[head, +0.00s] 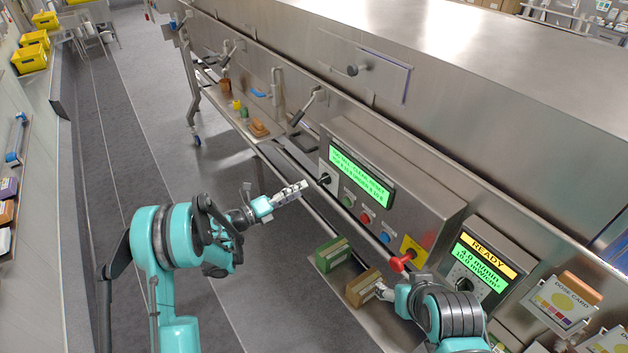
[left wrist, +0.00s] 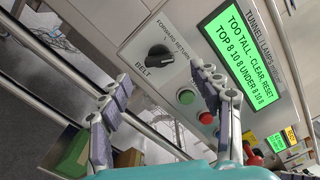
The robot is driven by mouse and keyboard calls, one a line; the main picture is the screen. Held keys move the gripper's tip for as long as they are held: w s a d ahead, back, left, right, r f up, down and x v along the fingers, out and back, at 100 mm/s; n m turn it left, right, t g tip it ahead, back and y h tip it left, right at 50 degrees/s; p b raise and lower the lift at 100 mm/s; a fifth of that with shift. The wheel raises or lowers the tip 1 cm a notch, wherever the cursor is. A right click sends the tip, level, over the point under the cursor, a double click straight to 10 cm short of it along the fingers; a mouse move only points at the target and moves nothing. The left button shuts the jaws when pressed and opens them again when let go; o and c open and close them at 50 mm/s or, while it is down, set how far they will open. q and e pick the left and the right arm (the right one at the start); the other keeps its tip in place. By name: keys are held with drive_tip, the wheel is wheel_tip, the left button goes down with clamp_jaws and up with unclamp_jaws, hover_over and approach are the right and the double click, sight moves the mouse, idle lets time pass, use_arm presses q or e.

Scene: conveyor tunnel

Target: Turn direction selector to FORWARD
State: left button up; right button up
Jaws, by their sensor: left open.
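The direction selector is a black knob (left wrist: 160,56) on the grey control panel, marked BELT, with FORWARD and RETURN lettered above it. A light line on the knob seems to point towards the RETURN end. The knob shows in the head view (head: 324,179) at the panel's left end. My left gripper (head: 303,187) is open and empty, just left of the knob and apart from it. In the left wrist view its spread fingers (left wrist: 163,82) show below the knob. My right gripper (head: 384,292) is beside a brown box (head: 362,287); I cannot tell whether it grips it.
Green (head: 348,202), red (head: 366,218) and blue (head: 385,237) buttons sit right of the knob, below a green display (head: 360,178) reading TOO TALL - CLEAR, RESET. A red mushroom button (head: 400,263) is near my right arm. A green box (head: 332,252) stands on the lower shelf.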

sight(319, 183)
use_arm(q)
drive_tip(key=x, duration=0.2)
drive_tip(key=b+x, duration=0.1)
drive_tip(key=x, duration=0.1)
drive_tip(key=f+x, duration=0.1)
drive_tip(key=x, duration=0.1)
drive_tip(key=shift+d+r+b, duration=0.1)
drive_tip(key=shift+d+b, duration=0.2)
drive_tip(key=shift+d, duration=0.1)
drive_tip(key=shift+w+d+r, duration=0.1)
drive_tip(key=shift+w+d, duration=0.25)
drive_tip(key=shift+d, duration=0.05)
drive_tip(key=c, duration=1.2)
